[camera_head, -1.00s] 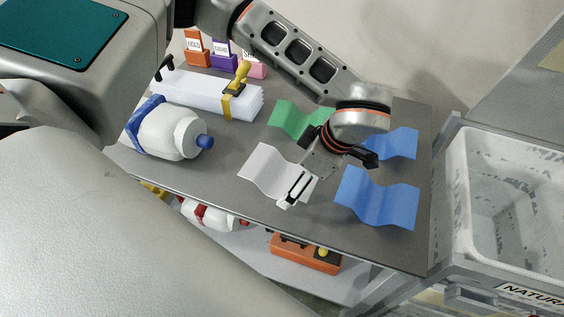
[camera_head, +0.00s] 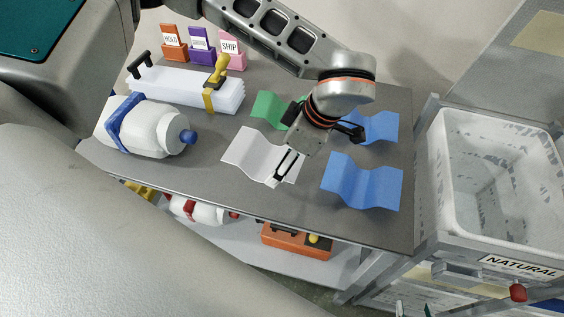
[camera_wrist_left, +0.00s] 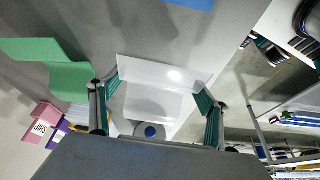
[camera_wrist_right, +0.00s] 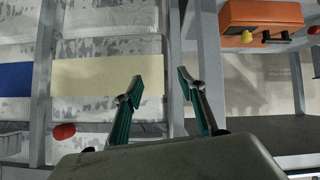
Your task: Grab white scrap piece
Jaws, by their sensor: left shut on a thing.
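The white scrap piece (camera_head: 247,147) is a wavy sheet on the grey table, in front of the green sheet. My left gripper (camera_head: 280,152) is over it in the head view, with one finger along its near right edge. In the left wrist view the white piece (camera_wrist_left: 153,102) lies between the fingers of the left gripper (camera_wrist_left: 157,92), which is shut on it across its width. Its far edge touches or nearly touches the table; I cannot tell if it is lifted. In the right wrist view my right gripper (camera_wrist_right: 160,86) is open and empty, away from the tabletop.
A green sheet (camera_head: 267,108) and two blue sheets (camera_head: 362,182) lie close by. A white bottle (camera_head: 155,130), a clamped stack of white sheets (camera_head: 180,90) and label holders (camera_head: 200,42) are left and behind.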

